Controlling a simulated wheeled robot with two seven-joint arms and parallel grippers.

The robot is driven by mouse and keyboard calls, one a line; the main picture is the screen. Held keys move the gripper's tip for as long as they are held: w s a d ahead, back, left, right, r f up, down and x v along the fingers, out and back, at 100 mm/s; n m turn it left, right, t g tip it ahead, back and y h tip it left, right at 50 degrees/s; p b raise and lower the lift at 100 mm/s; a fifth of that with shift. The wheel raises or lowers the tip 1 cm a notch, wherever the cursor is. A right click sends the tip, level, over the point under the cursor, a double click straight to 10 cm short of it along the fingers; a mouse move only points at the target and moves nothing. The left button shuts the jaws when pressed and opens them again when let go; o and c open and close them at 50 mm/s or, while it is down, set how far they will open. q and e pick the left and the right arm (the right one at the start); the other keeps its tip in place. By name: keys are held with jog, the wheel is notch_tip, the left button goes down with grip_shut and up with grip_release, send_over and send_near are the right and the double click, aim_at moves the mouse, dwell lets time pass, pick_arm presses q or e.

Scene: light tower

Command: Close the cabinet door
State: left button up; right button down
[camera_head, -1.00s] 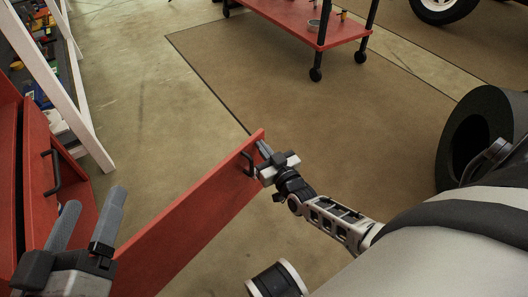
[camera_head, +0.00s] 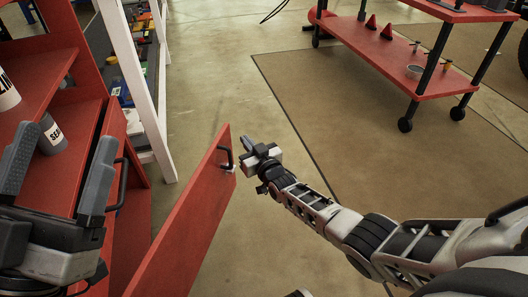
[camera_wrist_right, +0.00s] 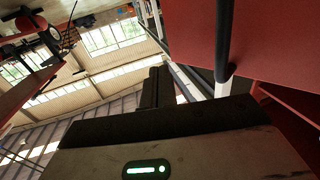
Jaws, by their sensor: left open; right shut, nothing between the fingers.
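The red cabinet door (camera_head: 188,225) stands open, its free edge toward the middle of the head view. Its black handle (camera_head: 224,160) is near the top of that edge. My right gripper (camera_head: 250,145) is shut and empty, just right of the handle and door edge; I cannot tell whether it touches. In the right wrist view, its dark fingers (camera_wrist_right: 155,88) are beside a red panel (camera_wrist_right: 270,40). My left gripper (camera_head: 60,175) is open and empty at the left, in front of the red cabinet (camera_head: 55,75), partly hiding it.
A bottle (camera_head: 53,135) stands on a cabinet shelf. A white frame (camera_head: 128,75) stands behind the cabinet. A red wheeled cart (camera_head: 385,65) is at the back. The floor (camera_head: 235,85) between the door and cart is clear.

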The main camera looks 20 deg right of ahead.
aim_at(226, 135)
jog(key=shift+n+y, duration=0.5)
jog(key=shift+y, duration=0.3)
jog(key=w+a, duration=0.1)
jog(key=w, duration=0.1)
jog(key=w+a, duration=0.1)
jog(key=a, duration=0.1)
jog(key=shift+w+a+b, duration=0.15)
jog(key=shift+w+b, duration=0.2)
jog(key=shift+b, duration=0.05)
pick_arm(q)
jog(key=shift+s+r+m+h, duration=0.25)
jog(key=shift+r+m+h, duration=0.2)
jog(key=shift+m+h, duration=0.2)
jog(key=shift+s+r+m+h, duration=0.2)
jog(key=shift+r+m+h, duration=0.3)
jog(key=shift+m, duration=0.25)
pick_arm(e)
jog(key=shift+w+a, duration=0.4)
